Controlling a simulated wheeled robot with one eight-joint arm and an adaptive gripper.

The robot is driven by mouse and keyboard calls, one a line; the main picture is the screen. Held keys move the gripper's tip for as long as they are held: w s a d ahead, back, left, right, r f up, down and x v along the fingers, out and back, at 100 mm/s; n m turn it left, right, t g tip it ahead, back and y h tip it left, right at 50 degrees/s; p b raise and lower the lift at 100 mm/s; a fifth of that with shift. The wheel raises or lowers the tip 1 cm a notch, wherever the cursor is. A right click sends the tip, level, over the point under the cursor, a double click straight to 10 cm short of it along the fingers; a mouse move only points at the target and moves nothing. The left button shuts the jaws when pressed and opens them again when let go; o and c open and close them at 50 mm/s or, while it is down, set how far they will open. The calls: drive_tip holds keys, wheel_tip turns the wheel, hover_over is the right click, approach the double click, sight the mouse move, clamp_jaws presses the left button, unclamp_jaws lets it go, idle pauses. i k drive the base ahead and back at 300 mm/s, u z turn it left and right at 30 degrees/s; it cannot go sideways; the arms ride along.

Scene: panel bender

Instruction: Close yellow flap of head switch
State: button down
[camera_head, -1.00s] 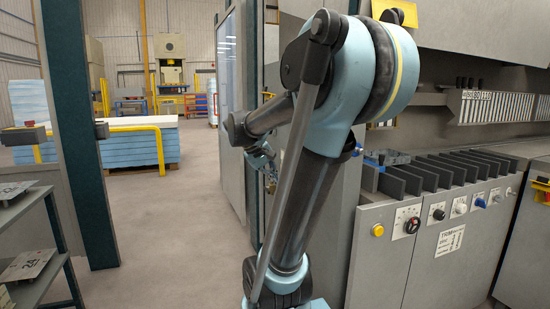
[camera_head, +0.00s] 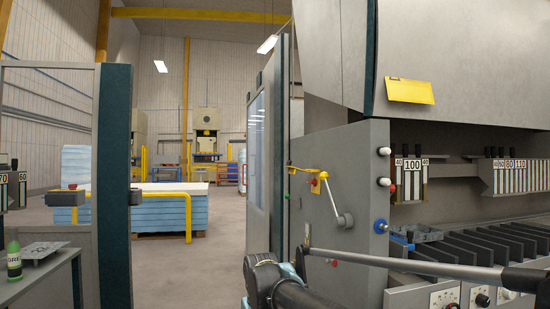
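The yellow flap (camera_head: 411,91) is on the front of the grey upper machine head, right of centre and high in the picture. It is a flat yellow plate with a small dark mark at its upper left corner. It looks tilted out from the head, but I cannot tell its exact angle. No switch shows behind it. I cannot make out my gripper's fingers.
A grey side panel (camera_head: 351,262) with a lever (camera_head: 336,206) and knobs stands below the flap. Tool racks (camera_head: 412,178) and dark slots are at right. A dark green post (camera_head: 111,190) and a shelf with a green bottle (camera_head: 14,262) are at left. The aisle floor (camera_head: 215,255) is clear.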

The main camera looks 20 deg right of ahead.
sight(292, 170)
drive_tip(key=u, duration=1.45)
drive_tip(key=k, duration=1)
drive_tip(key=z, duration=1.55)
drive_tip(key=i, duration=0.5)
drive_tip(key=z, duration=0.05)
